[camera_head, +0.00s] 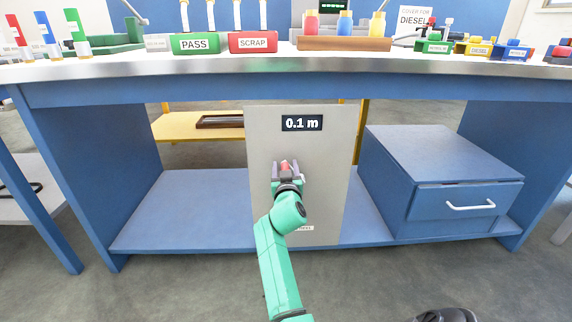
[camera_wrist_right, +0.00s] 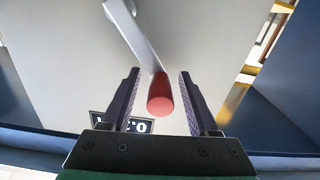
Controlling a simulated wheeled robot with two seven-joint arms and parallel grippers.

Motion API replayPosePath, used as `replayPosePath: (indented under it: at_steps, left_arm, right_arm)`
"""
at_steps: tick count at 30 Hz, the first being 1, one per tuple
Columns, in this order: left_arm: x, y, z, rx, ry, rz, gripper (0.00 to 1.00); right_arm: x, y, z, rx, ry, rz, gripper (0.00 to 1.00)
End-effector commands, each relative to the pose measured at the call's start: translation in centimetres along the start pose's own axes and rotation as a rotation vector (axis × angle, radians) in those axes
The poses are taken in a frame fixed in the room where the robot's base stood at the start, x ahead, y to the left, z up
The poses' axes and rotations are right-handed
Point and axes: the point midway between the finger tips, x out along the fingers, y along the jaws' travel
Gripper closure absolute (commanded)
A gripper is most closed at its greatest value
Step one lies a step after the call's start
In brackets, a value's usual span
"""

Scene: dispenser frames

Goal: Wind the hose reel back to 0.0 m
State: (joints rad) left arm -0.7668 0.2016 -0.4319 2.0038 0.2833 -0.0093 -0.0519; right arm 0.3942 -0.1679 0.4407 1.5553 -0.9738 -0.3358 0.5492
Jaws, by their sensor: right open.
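The hose reel's grey panel (camera_head: 330,185) stands upright under the table. Its black display (camera_head: 301,123) reads 0.1 m and shows upside down in the right wrist view (camera_wrist_right: 122,123). A grey crank arm (camera_wrist_right: 135,35) ends in a red knob (camera_wrist_right: 160,95), which also shows small in the head view (camera_head: 285,164). My right gripper (camera_head: 288,170) is in front of the panel, below the display. In the right wrist view its open fingers (camera_wrist_right: 158,100) stand either side of the red knob, with gaps visible on both sides. The hose is not visible. My left gripper is not in view.
The blue table (camera_head: 200,92) spans above the panel. A blue drawer box (camera_head: 440,165) with a white handle stands to its right on the low blue shelf (camera_head: 180,215). The shelf left of the panel is clear. PASS (camera_head: 194,43) and SCRAP (camera_head: 252,41) bins sit on the tabletop.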

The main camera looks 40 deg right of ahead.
Motion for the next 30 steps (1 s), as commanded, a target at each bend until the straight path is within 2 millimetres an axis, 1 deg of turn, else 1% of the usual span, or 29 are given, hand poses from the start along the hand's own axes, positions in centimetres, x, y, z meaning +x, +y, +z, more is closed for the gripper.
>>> replayPosePath:
  at_steps: [3, 4, 5, 6, 8, 9, 30]
  left_arm:
    - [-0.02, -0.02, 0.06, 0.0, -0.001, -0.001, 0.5]
    - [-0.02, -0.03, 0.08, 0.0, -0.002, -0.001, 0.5]
    - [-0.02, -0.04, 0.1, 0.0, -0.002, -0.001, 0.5]
    - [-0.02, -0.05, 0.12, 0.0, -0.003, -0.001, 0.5]
    - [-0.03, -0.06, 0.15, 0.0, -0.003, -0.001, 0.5]
    - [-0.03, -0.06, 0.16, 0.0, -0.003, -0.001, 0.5]
    - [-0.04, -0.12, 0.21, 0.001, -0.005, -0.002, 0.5]
  right_arm:
    - [0.0, -0.01, -0.01, 0.0, 0.0, 0.0, 0.39]
    - [0.0, -0.01, -0.01, 0.0, 0.0, 0.0, 0.47]
    - [0.0, -0.01, -0.01, 0.0, 0.0, 0.0, 0.58]
    - [0.01, -0.01, 0.0, 0.0, 0.0, 0.0, 0.74]
    - [0.01, -0.01, 0.0, 0.0, 0.0, 0.0, 0.97]
    - [0.01, -0.01, 0.0, 0.001, 0.0, 0.0, 1.0]
    - [0.0, -0.07, 0.14, 0.003, -0.003, -0.002, 1.0]
